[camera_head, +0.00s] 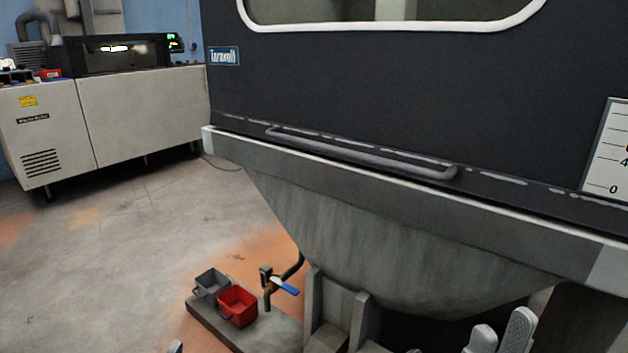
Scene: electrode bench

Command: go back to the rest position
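My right gripper (500,337) shows at the bottom edge, right of the middle. Its two light grey fingertips stand a little apart, with nothing seen between them, and the rest of it is cut off by the frame. It is in front of the lower part of the dark machine (400,90) and touches nothing that I can see. A small grey tip at the bottom edge, left of the middle, may belong to my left gripper (175,347). Too little of it shows to tell its state.
The dark machine has a window, a long grey handle (360,153) and a sloping grey hopper (370,235). A grey bucket (210,283) and a red bucket (238,307) stand beside a blue-handled valve (284,285). A white cabinet (140,115) stands at the back left. Floor at left is clear.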

